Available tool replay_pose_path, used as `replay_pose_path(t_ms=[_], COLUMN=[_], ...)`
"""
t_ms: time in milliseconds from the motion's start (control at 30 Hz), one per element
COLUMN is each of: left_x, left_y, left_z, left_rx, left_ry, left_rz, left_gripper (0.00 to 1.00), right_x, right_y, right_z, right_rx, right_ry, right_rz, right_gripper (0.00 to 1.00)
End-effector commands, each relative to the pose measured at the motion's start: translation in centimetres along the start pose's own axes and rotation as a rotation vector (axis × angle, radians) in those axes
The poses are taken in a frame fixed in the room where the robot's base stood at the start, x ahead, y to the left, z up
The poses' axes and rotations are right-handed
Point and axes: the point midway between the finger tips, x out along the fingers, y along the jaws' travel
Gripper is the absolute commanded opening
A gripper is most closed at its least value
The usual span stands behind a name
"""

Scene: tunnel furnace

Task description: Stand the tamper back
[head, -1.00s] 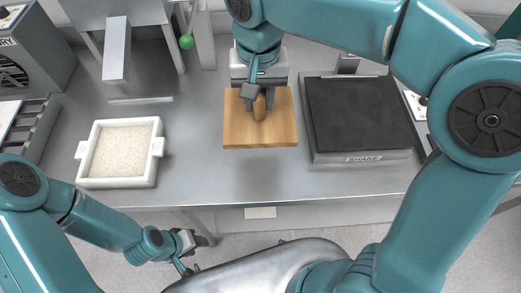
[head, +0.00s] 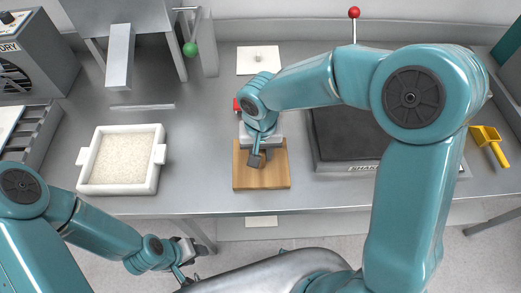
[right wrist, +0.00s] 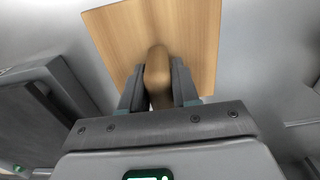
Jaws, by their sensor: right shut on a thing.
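The tamper is a square wooden board (head: 278,178) with a rounded tan handle. My right gripper (head: 258,157) is over its middle in the head view. In the right wrist view the handle (right wrist: 157,70) is between the two dark fingers of my right gripper (right wrist: 158,88), which is shut on it, with the board (right wrist: 195,35) beyond. The board is level, over the steel table near its front edge; I cannot tell whether it touches the table. My left gripper (head: 195,250) hangs empty in front of the table; its jaw opening is unclear.
A white tray of pale sand (head: 122,188) stands left. A dark-topped shaker (head: 345,145) stands close right of the tamper. A white plate (head: 258,70) with a small stud lies behind. Table between tray and tamper is clear.

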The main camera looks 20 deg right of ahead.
Motion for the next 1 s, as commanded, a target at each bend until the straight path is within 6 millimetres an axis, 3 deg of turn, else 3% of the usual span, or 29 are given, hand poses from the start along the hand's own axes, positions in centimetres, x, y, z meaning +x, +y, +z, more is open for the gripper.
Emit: replay_pose_path(t_ms=[267,300,367,400,767,1000], left_x=[0.5,0.5,0.4,0.4,-0.2,-0.1], left_y=[-0.2,-0.2,-0.1,-0.1,0.1,0.0], left_z=[0.0,0.0,0.0,0.0,0.0,0.0], left_rx=[0.000,0.000,0.000,0.000,0.000,0.000], left_ry=[0.000,0.000,0.000,0.000,0.000,0.000], left_rz=[0.000,0.000,0.000,0.000,0.000,0.000], left_gripper=[0.43,0.43,0.43,0.43,0.43,0.43], right_x=[0.4,0.4,0.3,0.3,-0.5,-5.5], right_y=[0.0,0.0,0.0,0.0,0.0,-0.1], right_z=[0.0,0.0,0.0,0.0,0.0,-0.1], right_rx=[-0.001,-0.001,-0.001,-0.001,-0.001,-0.001], right_ry=[0.001,0.000,0.000,0.000,0.001,0.006], right_rz=[0.000,0.000,0.000,0.000,0.000,-0.003], right_gripper=[0.06,0.34,0.53,0.56,0.56,0.56])
